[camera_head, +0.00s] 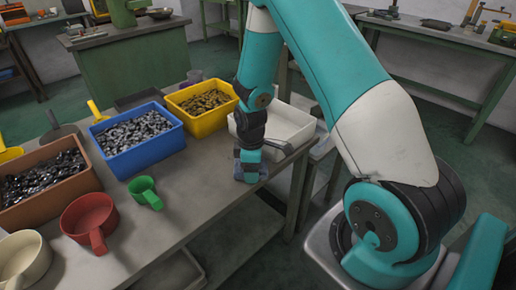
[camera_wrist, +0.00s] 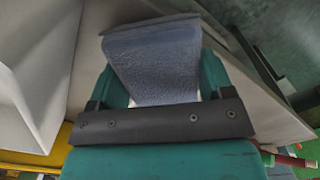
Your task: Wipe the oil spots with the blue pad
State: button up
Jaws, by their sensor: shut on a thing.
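My gripper (camera_head: 250,160) points down at the right edge of the grey worktable (camera_head: 190,205), just in front of the white bin. It is shut on the blue pad (camera_wrist: 155,60), which looks grey-blue and fills the space between the fingers in the wrist view. In the head view the pad (camera_head: 251,174) shows low at the fingertips, at or very close to the tabletop; I cannot tell whether it touches. I cannot make out any oil spots in either view.
A white bin (camera_head: 290,124) stands right behind my gripper, with a grey handle (camera_head: 278,146) at its front. Yellow (camera_head: 204,114), blue (camera_head: 120,163) and brown (camera_head: 60,203) bins of small parts line the table. Green (camera_head: 146,192) and red (camera_head: 90,217) scoops lie in front.

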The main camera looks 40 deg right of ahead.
jog(key=shift+r+p, duration=3.15)
jog(key=shift+r, duration=0.85)
